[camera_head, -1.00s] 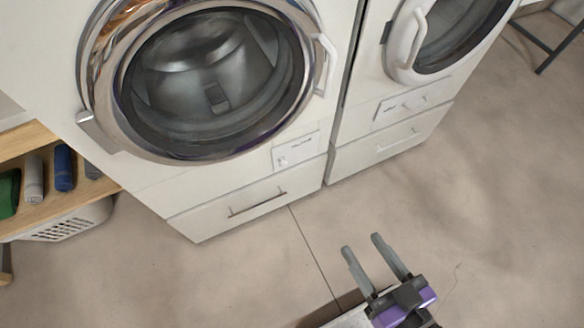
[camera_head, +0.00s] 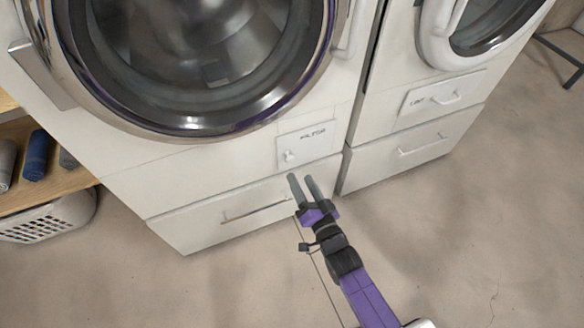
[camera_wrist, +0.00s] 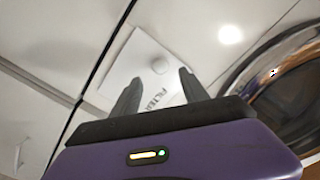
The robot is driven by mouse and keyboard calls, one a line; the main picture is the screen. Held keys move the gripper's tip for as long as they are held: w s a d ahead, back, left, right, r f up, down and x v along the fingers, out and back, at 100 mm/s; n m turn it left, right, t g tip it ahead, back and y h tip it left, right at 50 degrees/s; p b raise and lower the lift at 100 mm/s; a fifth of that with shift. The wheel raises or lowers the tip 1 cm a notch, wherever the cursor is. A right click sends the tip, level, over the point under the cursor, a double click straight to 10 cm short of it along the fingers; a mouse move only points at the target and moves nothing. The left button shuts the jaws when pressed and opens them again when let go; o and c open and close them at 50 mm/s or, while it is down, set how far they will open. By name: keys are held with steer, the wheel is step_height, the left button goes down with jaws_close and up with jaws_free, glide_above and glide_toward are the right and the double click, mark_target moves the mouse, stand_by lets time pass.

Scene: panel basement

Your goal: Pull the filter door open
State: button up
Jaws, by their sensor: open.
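The filter door (camera_head: 312,143) is a small white panel low on the front of the left washing machine, with a label and a small white knob (camera_head: 289,156) on its left side. It looks shut. In the wrist view the filter door (camera_wrist: 140,62) shows the word FILTER and the round knob (camera_wrist: 160,66) lies beyond and between my fingers. My gripper (camera_head: 304,178) is open and empty, just below the filter door in the head view. Its fingers point up toward the panel, apart from the knob as far as I can tell.
Below the filter door is a drawer with a bar handle (camera_head: 255,212). A second machine with a similar small panel (camera_head: 443,96) stands to the right. A shelf with rolled towels (camera_head: 36,156) and a white basket (camera_head: 48,216) are at the left. The floor in front is clear.

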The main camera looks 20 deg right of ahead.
mark_target(291, 161)
steer(key=w+b, duration=0.2)
steer(key=w, duration=0.5)
steer(key=shift+w, duration=0.3)
steer(key=shift+c, duration=0.2)
jaws_close()
stand_by(1.0)
